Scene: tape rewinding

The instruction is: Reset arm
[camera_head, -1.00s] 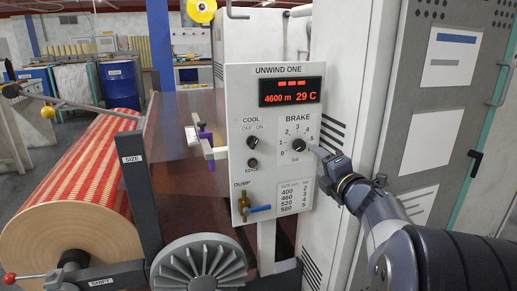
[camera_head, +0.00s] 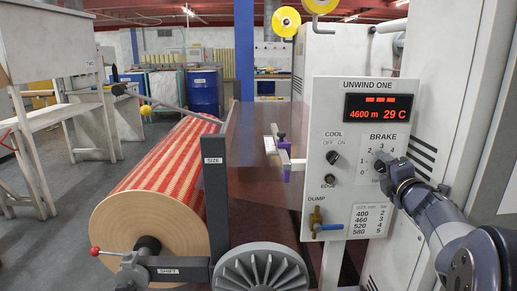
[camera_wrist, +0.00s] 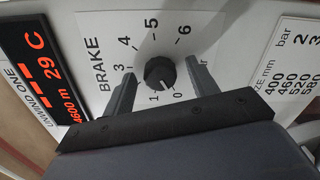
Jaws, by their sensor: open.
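The control panel UNWIND ONE (camera_head: 345,90) stands at the right in the head view. Its black BRAKE knob (camera_wrist: 160,73) shows in the wrist view, and its pale mark seems to point towards 0. My gripper (camera_wrist: 161,70) is open, with one finger on each side of the knob. I see gaps between fingers and knob, but cannot tell the depth. In the head view my gripper (camera_head: 390,165) covers the knob and part of its scale. My arm comes in from the lower right.
The display (camera_head: 378,107) reads 4600 m and 29 C. Below are the COOL switch (camera_head: 332,157), EDGE knob (camera_head: 328,181) and blue-handled DUMP valve (camera_head: 327,227). A striped roll (camera_head: 165,180), SIZE arm (camera_head: 215,190) and grey handwheel (camera_head: 260,272) stand left. A cabinet (camera_head: 440,100) is close behind the panel.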

